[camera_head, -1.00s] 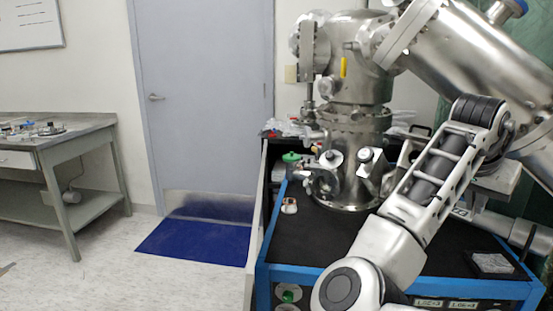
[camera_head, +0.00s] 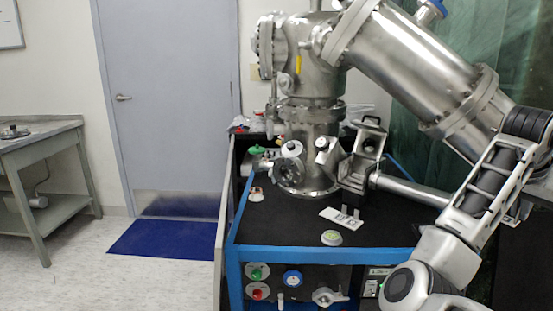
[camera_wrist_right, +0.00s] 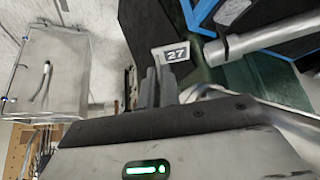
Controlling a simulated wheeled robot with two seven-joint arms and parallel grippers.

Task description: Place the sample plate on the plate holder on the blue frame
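A small light plate marked 27 (camera_wrist_right: 172,53) sits at the fingertips of my right gripper (camera_wrist_right: 160,80) in the right wrist view. The dark fingers look closed on its lower edge. In the head view my right arm comes in from the lower right, and the gripper (camera_head: 515,212) is partly hidden behind it, right of the blue frame. The blue frame (camera_head: 300,254) carries a black top with a white card with dark square marks (camera_head: 342,218) and a round white piece with a yellow-green centre (camera_head: 331,238). I cannot tell which part is the plate holder. My left gripper is out of view.
A large steel vacuum chamber (camera_head: 312,130) stands on the frame, with a thick tube (camera_head: 410,65) slanting right above my arm. A metal rod (camera_head: 410,188) runs low toward my arm. A grey bench (camera_head: 40,140) stands far left.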

